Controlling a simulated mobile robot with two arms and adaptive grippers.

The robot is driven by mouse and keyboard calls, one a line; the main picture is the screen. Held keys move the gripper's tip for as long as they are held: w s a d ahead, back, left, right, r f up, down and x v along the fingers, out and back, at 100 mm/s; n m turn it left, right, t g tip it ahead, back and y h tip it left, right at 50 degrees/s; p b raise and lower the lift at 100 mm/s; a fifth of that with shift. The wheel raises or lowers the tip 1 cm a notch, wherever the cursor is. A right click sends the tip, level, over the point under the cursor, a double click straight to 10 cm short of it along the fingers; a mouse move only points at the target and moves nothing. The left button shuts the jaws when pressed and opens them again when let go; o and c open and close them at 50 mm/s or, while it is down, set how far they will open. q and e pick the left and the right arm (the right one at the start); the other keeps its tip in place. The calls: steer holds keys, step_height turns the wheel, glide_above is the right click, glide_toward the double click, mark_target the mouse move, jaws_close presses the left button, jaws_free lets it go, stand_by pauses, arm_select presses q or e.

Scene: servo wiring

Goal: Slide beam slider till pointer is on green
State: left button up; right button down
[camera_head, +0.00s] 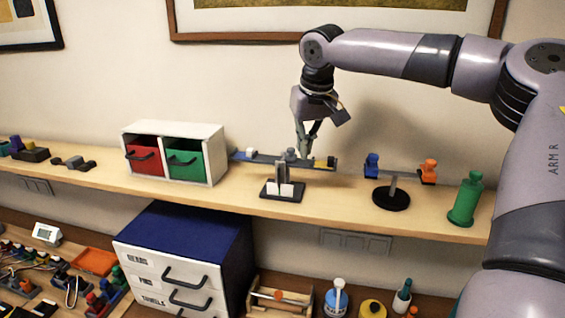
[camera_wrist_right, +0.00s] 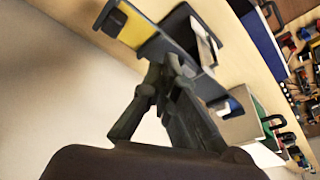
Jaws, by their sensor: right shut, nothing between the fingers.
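A dark blue-grey balance beam (camera_head: 262,158) rests on a black stand (camera_head: 283,191) on the shelf; it also shows in the wrist view (camera_wrist_right: 207,88). A small grey slider (camera_head: 291,154) sits near the middle. My right gripper (camera_head: 304,149) points down, shut and empty, just right of the slider; whether it touches is unclear. White plates show at the stand; the pointer and any green mark are too small to make out. My left gripper is out of view.
A white cabinet (camera_head: 173,128) with red and green drawers stands left of the beam. A second balance on a round black base (camera_head: 390,198) and a green weight (camera_head: 466,200) stand to the right. The wooden shelf's front edge (camera_head: 240,203) is close to the stand.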

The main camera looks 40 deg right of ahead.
steer(key=shift+w+d+v, duration=0.1)
steer(key=shift+d+v, duration=0.05)
steer(key=shift+v, duration=0.6)
steer(key=shift+w+d+v, duration=0.1)
steer(key=shift+d+v, duration=0.05)
steer(key=shift+v, duration=0.6)
steer(key=shift+d+v, duration=0.2)
steer(key=shift+v, duration=0.55)
